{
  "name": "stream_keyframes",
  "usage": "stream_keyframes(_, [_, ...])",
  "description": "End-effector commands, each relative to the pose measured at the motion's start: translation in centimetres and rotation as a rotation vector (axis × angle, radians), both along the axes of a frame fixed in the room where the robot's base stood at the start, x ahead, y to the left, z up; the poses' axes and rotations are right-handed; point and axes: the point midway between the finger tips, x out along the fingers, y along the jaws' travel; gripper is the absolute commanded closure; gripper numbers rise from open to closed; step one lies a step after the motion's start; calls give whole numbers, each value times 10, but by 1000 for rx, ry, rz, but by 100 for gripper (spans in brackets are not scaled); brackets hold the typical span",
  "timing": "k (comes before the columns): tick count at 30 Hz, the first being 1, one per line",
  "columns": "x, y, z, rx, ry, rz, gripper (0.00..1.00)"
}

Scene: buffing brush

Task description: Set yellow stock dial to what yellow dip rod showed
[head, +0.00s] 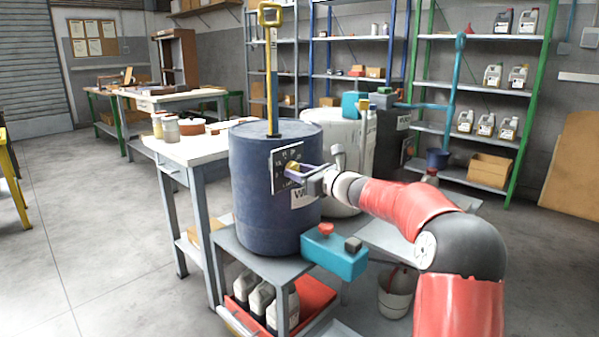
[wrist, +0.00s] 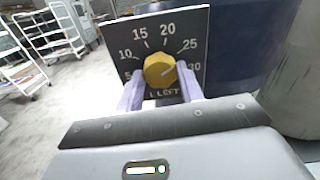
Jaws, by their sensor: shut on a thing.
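The yellow stock dial (wrist: 160,70) is a faceted yellow knob on a dark plate (wrist: 128,32) numbered 5 to 30, with "L LEFT" below. A thin mark on the knob seems to point right, toward the 25 to 30 side; its exact reading is unclear. My gripper (wrist: 160,88) is shut on the knob from both sides; in the head view my gripper (head: 300,171) is at the plate on the blue drum (head: 262,215). The yellow dip rod (head: 271,75), with a yellow loop handle, stands upright at the drum's top. Its reading is too small to tell.
A teal tap block (head: 336,254) with a red knob juts out below the drum. A white drum (head: 340,135) stands behind, and a blue dip rod (head: 455,90) rises farther right. A white-topped bench (head: 200,152) is left of the drum.

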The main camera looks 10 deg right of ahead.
Motion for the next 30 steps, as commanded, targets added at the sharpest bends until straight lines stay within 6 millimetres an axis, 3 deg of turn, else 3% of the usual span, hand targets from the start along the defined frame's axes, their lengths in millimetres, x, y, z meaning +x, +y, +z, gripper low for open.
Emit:
stream_keyframes(4, [0,-1,-4,-2,5,0,86])
stream_keyframes(5, [0,-1,-4,-2,5,0,60])
stream_keyframes(9, [0,-1,-3,-2,4,0,42])
stream_keyframes(20, [-4,-4,-2,-2,1,-1,41])
stream_keyframes(30, [-48,-36,-3,-2,2,-3,41])
